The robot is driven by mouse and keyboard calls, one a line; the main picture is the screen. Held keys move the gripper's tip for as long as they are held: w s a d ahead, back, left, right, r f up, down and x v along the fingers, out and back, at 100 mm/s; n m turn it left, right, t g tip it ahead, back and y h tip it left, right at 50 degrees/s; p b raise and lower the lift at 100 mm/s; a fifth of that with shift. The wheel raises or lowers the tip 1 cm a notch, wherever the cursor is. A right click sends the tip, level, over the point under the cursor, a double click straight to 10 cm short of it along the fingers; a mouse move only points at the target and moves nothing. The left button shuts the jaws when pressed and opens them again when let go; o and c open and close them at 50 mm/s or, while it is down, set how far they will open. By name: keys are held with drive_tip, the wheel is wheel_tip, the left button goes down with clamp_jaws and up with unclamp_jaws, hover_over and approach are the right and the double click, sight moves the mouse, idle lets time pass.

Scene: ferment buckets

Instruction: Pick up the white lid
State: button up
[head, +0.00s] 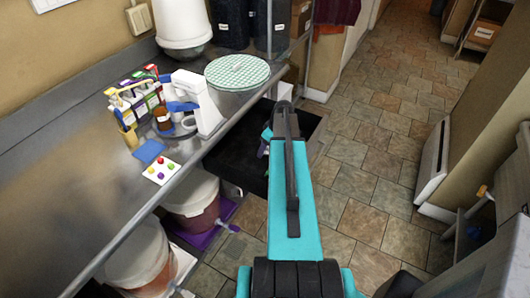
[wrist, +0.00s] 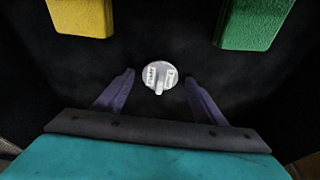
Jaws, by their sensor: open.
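The white lid (wrist: 159,68) shows in the wrist view as a small round white piece with a raised bar across it and faint dark marks. It sits against a dark surface, just beyond my fingertips and centred between them. My gripper (wrist: 159,76) is open, with one purple finger on each side of the lid's line and nothing held. Whether the fingertips are level with the lid cannot be told. In the head view my gripper (head: 265,142) is low over a black surface (head: 232,160), mostly hidden behind my arm. The lid is not visible there.
A yellow block (wrist: 80,14) and a green block (wrist: 252,22) stand beyond the lid. The metal counter (head: 75,185) holds a bottle rack, a white device (head: 198,105) and a checked round cover (head: 237,71). Buckets (head: 138,250) stand under it.

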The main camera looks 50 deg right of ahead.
drive_tip(key=c, duration=1.1)
drive_tip(key=shift+r, duration=0.15)
